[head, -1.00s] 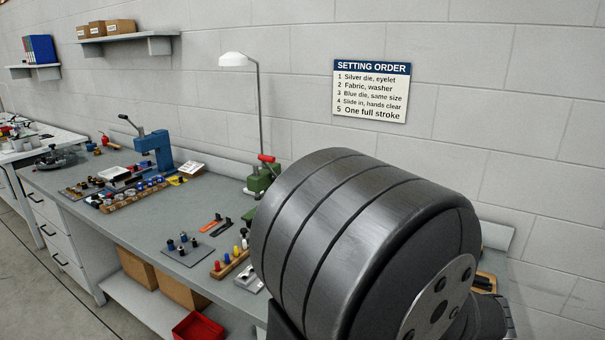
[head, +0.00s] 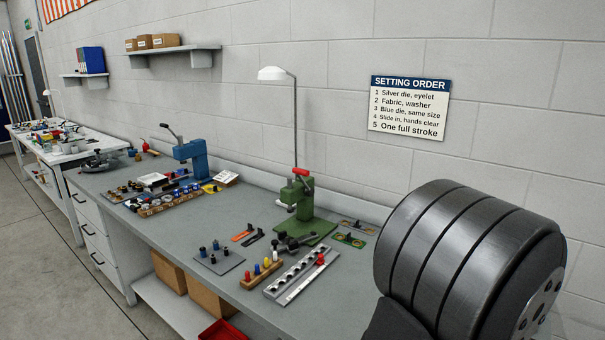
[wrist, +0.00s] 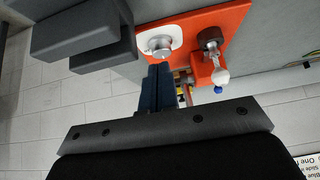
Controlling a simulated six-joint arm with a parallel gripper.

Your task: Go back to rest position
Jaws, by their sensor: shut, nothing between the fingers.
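My gripper (wrist: 158,70) shows in the wrist view as two dark blue-grey fingers side by side, shut and empty, above a dark bolted bar. An orange panel (wrist: 228,20) with a round silver knob (wrist: 159,45) and a dark-topped lever lies beyond the fingertips. I cannot tell whether the fingers touch it. In the head view my gripper is out of sight. A large dark joint of my arm fills the lower right there and hides part of the bench.
The grey bench (head: 190,235) carries a green press (head: 297,200), a blue press (head: 192,155), a wooden die rack (head: 262,275) and a silver holed rail (head: 300,272). A lamp (head: 272,73) rises behind. Dark grey blocks (wrist: 75,30) stand close at the wrist view's upper left.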

